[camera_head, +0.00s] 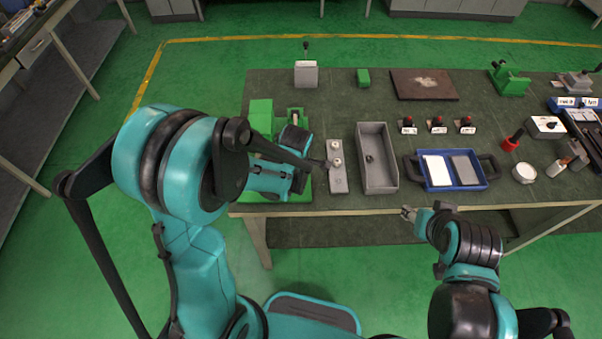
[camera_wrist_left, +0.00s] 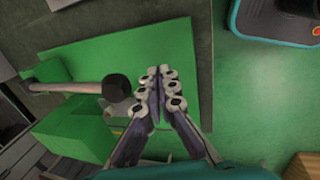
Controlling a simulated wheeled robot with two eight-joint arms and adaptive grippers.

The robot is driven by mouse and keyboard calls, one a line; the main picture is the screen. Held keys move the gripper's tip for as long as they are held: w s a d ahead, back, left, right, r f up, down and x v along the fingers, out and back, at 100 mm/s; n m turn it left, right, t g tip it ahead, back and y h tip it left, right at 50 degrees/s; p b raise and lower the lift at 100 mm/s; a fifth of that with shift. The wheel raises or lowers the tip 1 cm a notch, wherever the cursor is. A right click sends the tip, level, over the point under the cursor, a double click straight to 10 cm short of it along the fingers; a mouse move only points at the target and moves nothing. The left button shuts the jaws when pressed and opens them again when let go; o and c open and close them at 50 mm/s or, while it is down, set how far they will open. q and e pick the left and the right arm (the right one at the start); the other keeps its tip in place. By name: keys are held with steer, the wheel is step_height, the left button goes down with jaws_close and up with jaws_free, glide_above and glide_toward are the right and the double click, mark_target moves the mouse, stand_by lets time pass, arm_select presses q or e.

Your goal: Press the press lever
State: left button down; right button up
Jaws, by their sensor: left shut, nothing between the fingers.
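The green press (camera_head: 262,116) stands at the left end of the table, largely covered by my left arm in the head view. In the left wrist view, the press lever (camera_wrist_left: 80,87) is a pale rod ending in a black knob (camera_wrist_left: 116,88). My left gripper (camera_wrist_left: 160,76) is shut and empty, above the press's green base (camera_wrist_left: 185,55). Its fingertips appear just right of the knob; I cannot tell whether they touch. My left fingertips are not clear in the head view. My right gripper (camera_head: 408,214) is small, in front of the table's near edge, away from the press.
Right of the press are a grey plate with knobs (camera_head: 338,180) and a grey open tray (camera_head: 377,185). A blue tray (camera_head: 438,187) lies further right.

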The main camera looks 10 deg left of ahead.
arm_select(q)
steer(key=s+r+p, duration=0.2)
steer(key=s+r, duration=0.2)
steer(key=r, duration=0.3)
steer(key=shift+d+r, duration=0.25)
steer(key=shift+d, duration=0.15)
arm_select(e)
steer(key=shift+w+a+r, duration=0.15)
steer(key=shift+r, duration=0.45)
steer(key=shift+w+a+r, duration=0.15)
steer(key=shift+r, duration=0.4)
arm_select(q)
steer(key=shift+s+d, duration=0.1)
steer(key=shift+s, duration=0.1)
arm_select(e)
steer(key=shift+s, duration=0.1)
